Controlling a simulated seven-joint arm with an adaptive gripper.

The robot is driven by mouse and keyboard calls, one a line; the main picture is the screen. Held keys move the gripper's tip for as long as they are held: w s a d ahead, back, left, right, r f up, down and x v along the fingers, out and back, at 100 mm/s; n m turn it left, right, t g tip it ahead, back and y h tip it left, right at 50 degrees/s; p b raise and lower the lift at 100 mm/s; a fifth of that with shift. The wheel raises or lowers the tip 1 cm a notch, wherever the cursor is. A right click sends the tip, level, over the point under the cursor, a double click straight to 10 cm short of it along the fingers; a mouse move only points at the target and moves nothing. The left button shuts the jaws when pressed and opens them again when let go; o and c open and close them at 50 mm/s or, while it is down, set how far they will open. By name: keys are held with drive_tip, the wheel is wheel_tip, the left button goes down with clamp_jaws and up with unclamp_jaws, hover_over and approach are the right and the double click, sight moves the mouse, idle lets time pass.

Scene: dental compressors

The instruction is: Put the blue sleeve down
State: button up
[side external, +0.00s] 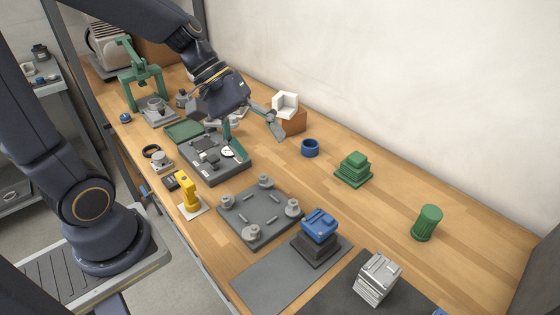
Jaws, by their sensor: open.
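The blue sleeve (310,148) is a short ring with an open top. It stands upright on the wooden table, right of my gripper. My gripper (260,147) is open, with its two fingers spread wide and nothing visible between them. It is over the table near the dark grey fixture block, and apart from the sleeve in the picture. Its exact height above the table is hard to tell from this view.
An orange-brown block with a white part (286,104) stands behind the sleeve. A green stepped block (353,169) is to its right. The dark fixture block (214,172) lies left of my gripper. A grey plate with posts (260,217) is in front. Bare wood surrounds the sleeve.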

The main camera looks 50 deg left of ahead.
drive_tip(key=s+a+r+m+t+y, duration=0.2)
drive_tip(key=s+a+r+m+y, duration=0.2)
drive_tip(key=s+a+m+y, duration=0.2)
drive_tip(key=s+m, duration=0.2)
drive_tip(key=shift+s+a+r+t, duration=0.3)
drive_tip(key=shift+a+r, duration=0.05)
drive_tip(key=shift+r, duration=0.05)
idle(0.7)
